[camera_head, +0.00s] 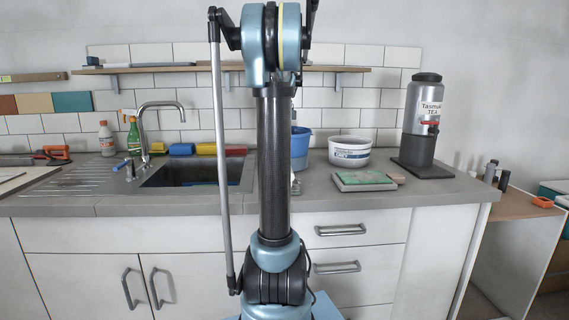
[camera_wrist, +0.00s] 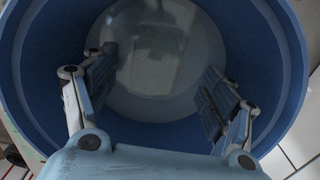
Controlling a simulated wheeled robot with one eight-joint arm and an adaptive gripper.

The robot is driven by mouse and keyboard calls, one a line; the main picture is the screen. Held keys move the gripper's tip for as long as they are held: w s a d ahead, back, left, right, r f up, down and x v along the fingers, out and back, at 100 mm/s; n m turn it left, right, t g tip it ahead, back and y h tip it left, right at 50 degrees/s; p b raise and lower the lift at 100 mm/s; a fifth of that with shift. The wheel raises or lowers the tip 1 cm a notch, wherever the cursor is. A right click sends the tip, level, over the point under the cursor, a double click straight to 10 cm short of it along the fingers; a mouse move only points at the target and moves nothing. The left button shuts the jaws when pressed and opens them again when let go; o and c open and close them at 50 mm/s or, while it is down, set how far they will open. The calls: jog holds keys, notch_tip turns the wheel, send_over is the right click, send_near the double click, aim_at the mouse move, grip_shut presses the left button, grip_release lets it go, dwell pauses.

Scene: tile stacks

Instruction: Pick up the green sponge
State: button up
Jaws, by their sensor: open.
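No thing is plainly a green sponge. A flat green piece (camera_head: 362,177) lies on a pale slab on the right counter in the head view; I cannot tell whether it is a sponge or a tile. In the wrist view my gripper (camera_wrist: 160,65) is open, with its two fingers apart over the inside of a blue bucket (camera_wrist: 42,75). Nothing is between the fingers. The bucket's round bottom looks pale and murky, and no sponge shows clearly there. In the head view the blue bucket (camera_head: 300,142) is partly hidden behind my arm, and the gripper is not visible.
Blue (camera_head: 182,149), yellow (camera_head: 206,148) and red (camera_head: 236,150) blocks lie behind the sink (camera_head: 190,174). A white tub (camera_head: 349,152) and a tea dispenser (camera_head: 422,118) stand at the right. A tap (camera_head: 146,130) and bottles stand left. A shelf (camera_head: 170,68) runs above.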

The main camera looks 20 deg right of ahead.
jog(key=f, duration=0.4)
jog(key=shift+s+d, duration=0.3)
jog(key=shift+d, duration=0.05)
jog(key=shift+f, duration=0.65)
jog(key=shift+c, duration=0.4)
jog(key=c, duration=1.1)
